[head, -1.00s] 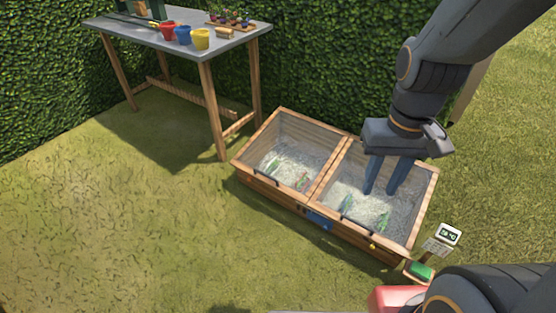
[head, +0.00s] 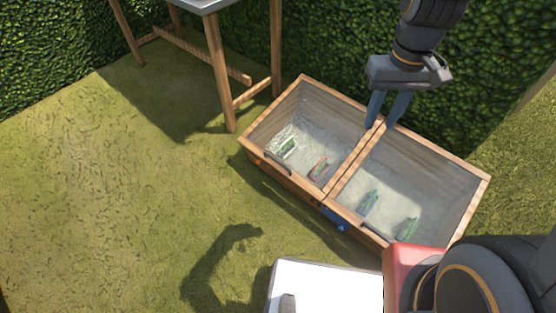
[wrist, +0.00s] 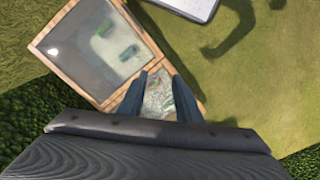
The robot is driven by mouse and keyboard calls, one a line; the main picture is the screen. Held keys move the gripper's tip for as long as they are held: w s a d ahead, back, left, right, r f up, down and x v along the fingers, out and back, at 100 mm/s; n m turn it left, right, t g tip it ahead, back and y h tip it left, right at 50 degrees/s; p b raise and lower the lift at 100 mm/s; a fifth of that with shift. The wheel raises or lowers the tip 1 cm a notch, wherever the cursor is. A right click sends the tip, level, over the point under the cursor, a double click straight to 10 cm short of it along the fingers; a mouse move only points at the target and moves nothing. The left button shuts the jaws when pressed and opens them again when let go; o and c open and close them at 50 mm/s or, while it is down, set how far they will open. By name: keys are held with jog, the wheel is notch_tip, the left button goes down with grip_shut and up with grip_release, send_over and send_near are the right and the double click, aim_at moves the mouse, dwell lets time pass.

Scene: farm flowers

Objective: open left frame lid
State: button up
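A wooden cold frame with two glazed halves stands on the grass. The left frame lid (head: 318,112) lies flat and looks closed, with a dark handle (head: 278,165) along its front edge. The right lid (head: 425,175) also lies flat, with its handle (head: 374,232) at the front; the wrist view shows this glass too (wrist: 95,45). My gripper (head: 379,127) is empty, pointing down above the back of the frame near the middle divider. Its fingers are apart in the wrist view (wrist: 160,100), with part of the left half seen between and behind them.
Several small green and reddish items show under the glass. A blue piece (head: 333,219) sits at the front middle of the frame. A table (head: 218,75) stands behind left, and a hedge (head: 335,45) runs close behind the frame. Open grass (head: 110,200) lies to the left.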

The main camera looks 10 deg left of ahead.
jog(key=w+a+f+n+b, duration=0.3)
jog(key=w+a+f+b, duration=0.35)
jog(key=w+f, duration=0.35)
jog(key=n+b, duration=0.6)
jog(key=b, duration=0.9)
send_near(277, 160)
jog(key=shift+a+f, duration=0.15)
jog(key=shift+f, duration=0.25)
jog(key=shift+f+b, duration=1.2)
jog(key=shift+f, duration=2.4)
